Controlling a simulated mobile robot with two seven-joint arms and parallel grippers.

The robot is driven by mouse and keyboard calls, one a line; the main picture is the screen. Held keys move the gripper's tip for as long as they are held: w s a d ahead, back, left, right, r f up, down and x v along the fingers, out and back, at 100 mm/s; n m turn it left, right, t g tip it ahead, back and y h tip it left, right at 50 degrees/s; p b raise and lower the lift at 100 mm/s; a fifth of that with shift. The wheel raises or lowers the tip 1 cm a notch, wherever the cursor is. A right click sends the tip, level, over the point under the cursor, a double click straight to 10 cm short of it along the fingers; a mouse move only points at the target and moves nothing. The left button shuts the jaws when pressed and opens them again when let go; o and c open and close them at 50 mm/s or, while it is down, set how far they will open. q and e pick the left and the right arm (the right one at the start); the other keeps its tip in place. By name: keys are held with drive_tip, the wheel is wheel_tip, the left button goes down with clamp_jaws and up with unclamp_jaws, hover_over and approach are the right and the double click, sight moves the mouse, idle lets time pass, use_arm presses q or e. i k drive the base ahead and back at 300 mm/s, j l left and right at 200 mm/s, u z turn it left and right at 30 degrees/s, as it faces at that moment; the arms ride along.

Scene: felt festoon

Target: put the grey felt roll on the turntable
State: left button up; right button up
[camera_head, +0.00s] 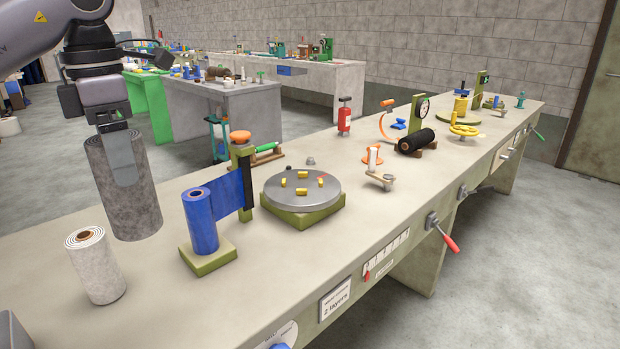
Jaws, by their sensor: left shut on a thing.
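The grey felt roll (142,205) is a large upright cylinder at the left of the head view. My left gripper (118,150) comes down from above and is shut on the top of the roll's wall, with one finger showing against its outer side. I cannot tell whether the roll's bottom touches the bench or hangs just above it. The turntable (302,202) is a round grey metal disc on a green square base, near the middle of the bench. Several small yellow blocks and a small red mark show on the disc.
A white roll (96,266) stands in front of the grey roll. A blue roll on a green base (208,260), its sheet drawn to an orange-topped post (241,180), stands between the grey roll and the turntable. A black roll (416,141) lies farther right. Bare bench lies in front of the turntable.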

sight(302, 185)
drive_tip(key=i+l, duration=0.65)
drive_tip(key=i, duration=0.3)
drive_tip(key=i+l, duration=0.35)
drive_tip(key=i, duration=0.1)
